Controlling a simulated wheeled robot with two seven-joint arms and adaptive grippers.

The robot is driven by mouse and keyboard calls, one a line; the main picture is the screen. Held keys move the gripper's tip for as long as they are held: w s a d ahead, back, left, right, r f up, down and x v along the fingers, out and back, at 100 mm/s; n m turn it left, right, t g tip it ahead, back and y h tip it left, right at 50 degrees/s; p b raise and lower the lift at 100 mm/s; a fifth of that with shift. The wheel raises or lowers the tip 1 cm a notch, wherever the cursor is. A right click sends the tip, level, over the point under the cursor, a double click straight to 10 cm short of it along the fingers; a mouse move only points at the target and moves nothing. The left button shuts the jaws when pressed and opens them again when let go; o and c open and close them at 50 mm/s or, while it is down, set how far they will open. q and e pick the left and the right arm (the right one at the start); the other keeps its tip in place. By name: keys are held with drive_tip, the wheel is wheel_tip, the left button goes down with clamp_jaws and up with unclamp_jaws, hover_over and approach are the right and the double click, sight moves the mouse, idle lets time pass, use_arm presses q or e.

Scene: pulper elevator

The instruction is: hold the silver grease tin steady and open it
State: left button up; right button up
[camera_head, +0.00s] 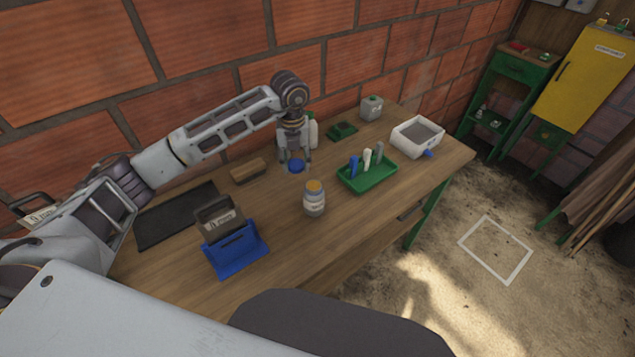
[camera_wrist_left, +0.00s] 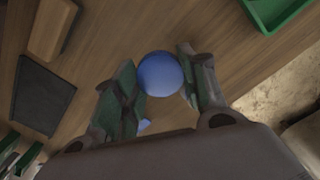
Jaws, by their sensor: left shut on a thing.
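My left gripper (camera_head: 297,158) reaches down over the middle of the workbench, its fingers shut on a round blue-topped thing (camera_head: 296,167). In the left wrist view the blue round top (camera_wrist_left: 160,74) sits between the two fingertips (camera_wrist_left: 162,84); what is under it is hidden. A silver-grey jar (camera_head: 314,203) with an orange lid (camera_head: 314,187) and a label stands upright on the bench, nearer than the gripper and apart from it. I cannot tell for sure which of these is the silver grease tin. My right gripper is not in view.
A green tray (camera_head: 352,185) with several upright items stands to the right. A white bin (camera_head: 402,143), a grey container (camera_head: 371,108) and a pale bottle (camera_head: 313,131) are farther back. A brown block (camera_head: 248,170), dark mat (camera_head: 160,222) and blue stand (camera_head: 236,254) lie left.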

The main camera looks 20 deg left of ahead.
sight(293, 162)
use_arm(q)
drive_tip(key=n, duration=0.3)
drive_tip(key=shift+w+a+f+b, duration=0.1)
drive_tip(key=shift+f+b, duration=0.2)
drive_tip(key=shift+f, duration=0.05)
drive_tip(key=n, duration=0.3)
drive_tip(key=n+b, duration=0.1)
drive_tip(key=shift+a+f, duration=0.1)
drive_tip(key=shift+f, duration=0.2)
drive_tip(key=n, duration=0.4)
drive_tip(key=shift+w+a+f+n+b, duration=0.1)
drive_tip(key=shift+a+f+n+b, duration=0.1)
drive_tip(key=shift+f+n+b, duration=0.15)
drive_tip(key=shift+a+f+n+b, duration=0.1)
drive_tip(key=shift+f+n+b, duration=0.05)
drive_tip(key=shift+n, duration=0.75)
drive_tip(key=shift+a+f+n+b, duration=0.1)
drive_tip(key=shift+n+b, duration=0.05)
drive_tip(key=shift+n, duration=0.7)
drive_tip(key=shift+f, duration=0.15)
wheel_tip(293, 162, down, 6)
drive_tip(key=shift+r+p, duration=0.1)
drive_tip(key=shift+p, duration=0.25)
